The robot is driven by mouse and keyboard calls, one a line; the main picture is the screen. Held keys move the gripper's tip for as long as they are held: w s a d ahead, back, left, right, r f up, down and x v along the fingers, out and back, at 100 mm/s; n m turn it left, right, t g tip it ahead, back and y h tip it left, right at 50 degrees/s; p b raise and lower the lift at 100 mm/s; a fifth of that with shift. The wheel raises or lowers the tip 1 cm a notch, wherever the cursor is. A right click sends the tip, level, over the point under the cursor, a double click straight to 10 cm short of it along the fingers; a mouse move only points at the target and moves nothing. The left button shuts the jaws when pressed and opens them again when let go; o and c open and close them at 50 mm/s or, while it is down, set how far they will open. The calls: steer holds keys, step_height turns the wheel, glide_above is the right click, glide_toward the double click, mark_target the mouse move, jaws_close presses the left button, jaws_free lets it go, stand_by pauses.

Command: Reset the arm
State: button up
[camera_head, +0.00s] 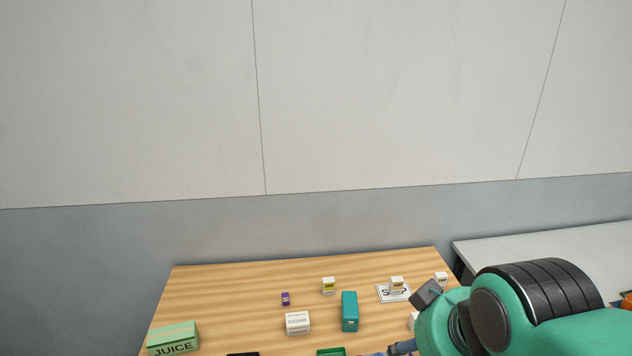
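My teal arm (560,330) with a black ribbed joint reaches in from the bottom right, over the right front part of the wooden table (230,285). A dark grey block (427,293) sits at the arm's upper left side. A small blue-grey piece (401,347) shows beside the arm at the bottom edge. I cannot tell whether it is part of my gripper. No fingertips can be made out, and I cannot see whether anything is held.
The table bears a green juice box (173,338), a white cedar box (297,323), a teal box (349,312), a purple item (285,298), small yellow-and-white boxes (329,285) and a white sign (393,292). A grey surface (540,244) stands right. A wall closes the back.

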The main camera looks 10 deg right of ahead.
step_height(320, 180, down, 9)
steer(key=b, duration=0.7)
steer(key=shift+r+b, duration=0.2)
steer(key=shift+b, duration=0.2)
